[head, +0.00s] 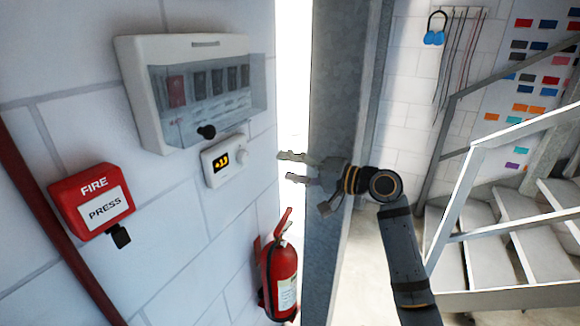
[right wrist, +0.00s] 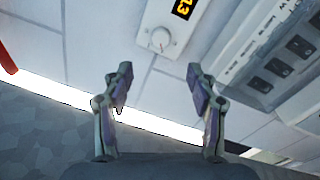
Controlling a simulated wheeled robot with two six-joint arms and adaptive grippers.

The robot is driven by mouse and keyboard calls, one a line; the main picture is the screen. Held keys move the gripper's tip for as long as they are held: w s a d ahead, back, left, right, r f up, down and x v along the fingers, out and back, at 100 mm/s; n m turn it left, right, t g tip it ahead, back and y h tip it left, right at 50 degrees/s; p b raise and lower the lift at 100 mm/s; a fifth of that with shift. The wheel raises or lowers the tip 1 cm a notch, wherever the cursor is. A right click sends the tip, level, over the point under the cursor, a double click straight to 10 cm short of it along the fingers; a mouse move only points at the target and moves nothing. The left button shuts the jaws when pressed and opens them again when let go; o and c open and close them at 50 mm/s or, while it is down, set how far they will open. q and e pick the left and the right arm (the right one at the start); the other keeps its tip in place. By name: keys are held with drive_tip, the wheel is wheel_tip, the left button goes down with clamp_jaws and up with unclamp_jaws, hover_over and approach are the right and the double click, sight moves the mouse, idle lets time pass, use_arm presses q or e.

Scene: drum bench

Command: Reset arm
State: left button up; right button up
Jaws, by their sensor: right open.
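My right gripper (head: 283,166) is open and empty. In the head view it points left, in front of the grey metal column and just right of the white thermostat (head: 218,168). In the right wrist view the two fingers (right wrist: 160,74) stand well apart with nothing between them. The thermostat's round knob (right wrist: 162,39) shows beyond the fingertips, apart from them, with part of its lit display (right wrist: 184,8). My left gripper is not in view.
A breaker box (head: 180,48) with a clear cover hangs above the thermostat. A red fire call box (head: 92,200) is at left. A red extinguisher (head: 283,278) hangs below my gripper. The grey column (head: 338,60) stands behind it; stairs (head: 480,250) rise at right.

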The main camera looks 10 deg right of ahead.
drive_tip(key=s+d+f+n+g+h, duration=0.15)
drive_tip(key=s+f+h, duration=0.3)
drive_tip(key=f, duration=0.75)
drive_tip(key=s+d+f+g+h, duration=0.1)
drive_tip(key=s+d+f+h, duration=0.35)
drive_tip(key=f, duration=0.75)
drive_tip(key=s+d+f+n+g+h, duration=0.1)
drive_tip(key=s+d+f+g+h, duration=0.2)
drive_tip(key=s, duration=0.5)
drive_tip(key=s+d+f+n, duration=0.1)
drive_tip(key=s+d+f, duration=0.25)
drive_tip(key=s, duration=0.35)
drive_tip(key=s+d+f+n+g+h, duration=0.1)
drive_tip(key=s+d+f+g+h, duration=0.1)
drive_tip(key=s+f, duration=0.45)
wheel_tip(320, 180, down, 25)
drive_tip(key=s+d+b, duration=0.2)
drive_tip(key=b, duration=0.1)
drive_tip(key=s+d+f+g+b, duration=0.1)
drive_tip(key=s+f+g+b, duration=0.1)
drive_tip(key=s+f, duration=1.7)
wheel_tip(320, 180, down, 3)
drive_tip(key=shift+s+d+r+m+b, duration=0.1)
drive_tip(key=shift+s+d+m+b, duration=0.25)
drive_tip(key=shift+s+b, duration=0.05)
